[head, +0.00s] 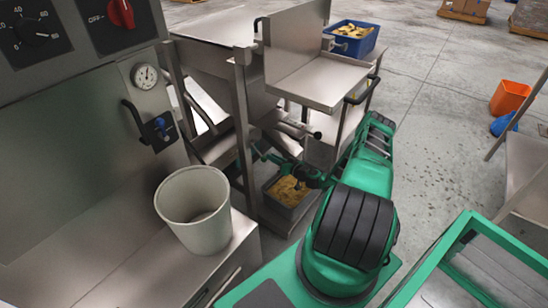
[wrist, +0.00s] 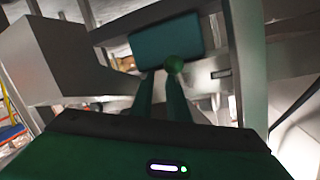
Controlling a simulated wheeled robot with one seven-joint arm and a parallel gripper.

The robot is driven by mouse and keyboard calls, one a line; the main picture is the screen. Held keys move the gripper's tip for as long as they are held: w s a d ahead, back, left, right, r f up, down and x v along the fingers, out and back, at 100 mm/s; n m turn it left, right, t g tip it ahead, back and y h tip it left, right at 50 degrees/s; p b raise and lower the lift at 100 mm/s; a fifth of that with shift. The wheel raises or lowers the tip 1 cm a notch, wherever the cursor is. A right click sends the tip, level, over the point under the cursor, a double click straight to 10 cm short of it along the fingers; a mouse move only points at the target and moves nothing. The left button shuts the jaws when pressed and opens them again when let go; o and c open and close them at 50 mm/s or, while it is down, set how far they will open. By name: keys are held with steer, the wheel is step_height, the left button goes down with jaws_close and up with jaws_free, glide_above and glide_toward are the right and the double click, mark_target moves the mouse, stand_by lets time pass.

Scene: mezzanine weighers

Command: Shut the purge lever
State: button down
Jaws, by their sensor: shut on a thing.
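A teal block (wrist: 165,43) sits just behind the knob, and the lever's shaft is hidden. In the head view, my gripper (head: 262,154) reaches low in among the legs of the steel weigher frame (head: 243,125). The knob is too small and covered to make out there.
A grey bin of yellowish pieces (head: 287,190) stands on the floor under the frame. A pale bucket (head: 195,205) stands on the steel counter at left. A blue crate (head: 352,45) sits behind the steel tray (head: 318,82). An orange bin (head: 510,97) stands right, beyond open floor.

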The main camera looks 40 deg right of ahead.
steer(key=shift+w+a+f, duration=0.5)
steer(key=shift+a+f, duration=0.3)
steer(key=shift+f, duration=0.05)
steer(key=s+d+r, duration=0.3)
steer(key=d, duration=0.1)
steer(key=s+f, duration=0.5)
steer(key=f, duration=0.2)
steer(key=shift+d, duration=0.15)
steer(key=shift+f, duration=0.1)
